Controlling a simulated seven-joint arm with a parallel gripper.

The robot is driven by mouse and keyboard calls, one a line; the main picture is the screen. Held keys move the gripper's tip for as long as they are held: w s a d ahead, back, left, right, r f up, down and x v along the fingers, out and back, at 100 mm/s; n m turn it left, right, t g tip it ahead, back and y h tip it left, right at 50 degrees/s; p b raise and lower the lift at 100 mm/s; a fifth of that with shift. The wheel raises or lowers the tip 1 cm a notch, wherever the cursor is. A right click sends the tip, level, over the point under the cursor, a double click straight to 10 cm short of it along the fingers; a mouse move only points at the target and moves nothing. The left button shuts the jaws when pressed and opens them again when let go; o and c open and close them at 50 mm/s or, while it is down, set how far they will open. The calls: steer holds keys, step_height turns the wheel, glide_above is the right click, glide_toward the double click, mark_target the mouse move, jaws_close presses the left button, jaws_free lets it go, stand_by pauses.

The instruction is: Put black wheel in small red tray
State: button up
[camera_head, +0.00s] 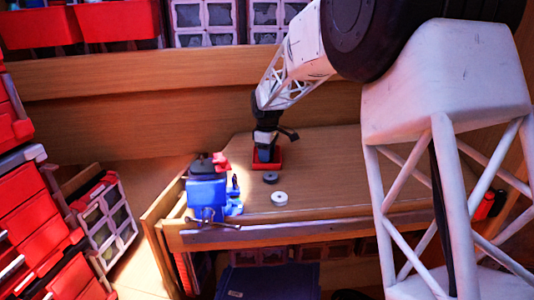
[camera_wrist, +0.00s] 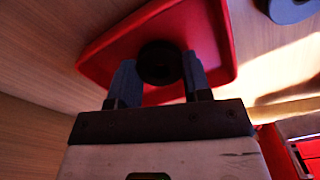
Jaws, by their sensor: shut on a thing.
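My gripper (camera_wrist: 160,76) is shut on the black wheel (camera_wrist: 159,60), which sits between the two blue-grey fingertips. The small red tray (camera_wrist: 214,35) lies behind and around the wheel in the wrist view, so the wheel is over or inside it. I cannot tell whether the wheel touches the tray floor. In the head view my gripper (camera_head: 267,152) points down at the red tray (camera_head: 280,160) on the wooden table. The held wheel is hidden there by the fingers.
A dark grey wheel (camera_head: 271,178) and a white wheel (camera_head: 280,198) lie on the table in front of the tray. The grey one also shows in the wrist view (camera_wrist: 290,10). A blue vise (camera_head: 207,195) stands at the table's left corner. The table's right side looks clear.

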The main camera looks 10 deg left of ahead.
steer(key=shift+f, duration=0.1)
stand_by(0.3)
steer(key=o, duration=0.9)
step_height(320, 180, up, 12)
stand_by(0.4)
stand_by(0.4)
stand_by(0.4)
